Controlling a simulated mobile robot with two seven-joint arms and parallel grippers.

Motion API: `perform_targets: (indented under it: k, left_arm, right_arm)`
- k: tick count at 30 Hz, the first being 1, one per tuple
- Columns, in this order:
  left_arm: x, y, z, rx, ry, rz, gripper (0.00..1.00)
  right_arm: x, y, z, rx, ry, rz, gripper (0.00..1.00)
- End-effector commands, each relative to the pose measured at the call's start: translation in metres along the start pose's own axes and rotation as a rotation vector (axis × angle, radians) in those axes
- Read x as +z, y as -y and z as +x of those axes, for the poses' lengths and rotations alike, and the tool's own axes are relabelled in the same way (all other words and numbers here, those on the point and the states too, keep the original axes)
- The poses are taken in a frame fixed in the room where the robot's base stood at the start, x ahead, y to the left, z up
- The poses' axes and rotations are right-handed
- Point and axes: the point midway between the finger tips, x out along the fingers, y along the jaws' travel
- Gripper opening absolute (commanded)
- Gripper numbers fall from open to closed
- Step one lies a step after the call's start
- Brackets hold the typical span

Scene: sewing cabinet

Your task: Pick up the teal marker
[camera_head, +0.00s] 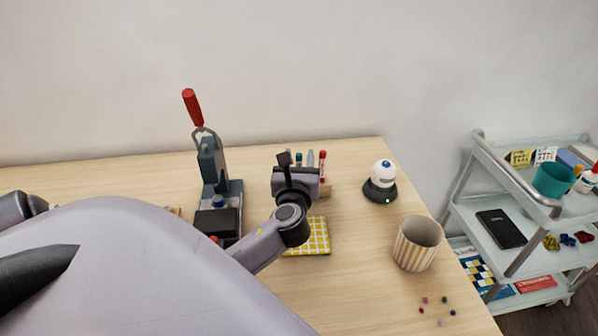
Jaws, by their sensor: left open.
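The teal marker (298,158) stands upright in a wooden holder (326,190) near the back edge of the table, with a grey-blue marker (310,158) and a red marker (322,162) to its right. My left gripper (284,158) is open, just left of the teal marker in the picture. I cannot tell whether it touches the marker. My wrist hides the marker's lower part and most of the holder. My right gripper is out of view.
A press with a red handle (192,107) stands left of the gripper. A yellow checked cloth (318,238) lies in front. A white-and-black device (381,186), a striped cup (417,244) and small beads (443,300) are to the right. A cart (470,215) stands beside the table.

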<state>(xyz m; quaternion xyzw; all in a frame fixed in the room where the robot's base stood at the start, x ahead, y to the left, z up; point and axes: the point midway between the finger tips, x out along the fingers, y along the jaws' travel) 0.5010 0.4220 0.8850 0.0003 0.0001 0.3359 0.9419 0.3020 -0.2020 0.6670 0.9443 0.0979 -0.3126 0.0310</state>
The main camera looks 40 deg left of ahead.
Motion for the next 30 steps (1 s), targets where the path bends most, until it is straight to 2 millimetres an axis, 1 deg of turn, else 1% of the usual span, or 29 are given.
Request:
perform_targets:
  k: [1,4,11,12,14,15,16,26,30]
  left_arm:
    - [0.0005,-0.0005,0.0069,0.002,0.002,0.001,0.43]
    - [0.0002,-0.0005,0.0135,0.001,0.000,0.000,0.43]
    - [0.0000,-0.0006,0.0149,0.000,-0.001,-0.001,0.43]
    - [0.0000,-0.0006,0.0148,0.000,-0.001,-0.001,0.36]
    - [0.0000,-0.0006,0.0147,0.001,0.000,-0.001,0.17]
    - [0.0000,-0.0006,0.0147,0.000,0.000,-0.001,0.04]
    - [0.0000,-0.0006,0.0146,0.001,0.000,-0.001,0.00]
    - [0.0000,-0.0005,0.0144,0.000,0.000,-0.001,0.00]
    - [0.0040,-0.0005,0.0145,0.001,0.001,-0.001,0.00]
  right_arm:
    - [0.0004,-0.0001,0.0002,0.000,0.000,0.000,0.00]
    - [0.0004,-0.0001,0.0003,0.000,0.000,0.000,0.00]
    - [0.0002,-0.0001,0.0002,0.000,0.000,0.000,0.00]
    - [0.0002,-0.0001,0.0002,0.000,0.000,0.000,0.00]
    - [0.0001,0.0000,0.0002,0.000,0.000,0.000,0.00]
    - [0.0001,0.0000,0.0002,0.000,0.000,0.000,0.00]
    - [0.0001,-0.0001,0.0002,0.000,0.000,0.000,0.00]
    - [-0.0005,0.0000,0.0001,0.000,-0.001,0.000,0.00]
    - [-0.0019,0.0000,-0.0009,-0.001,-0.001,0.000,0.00]
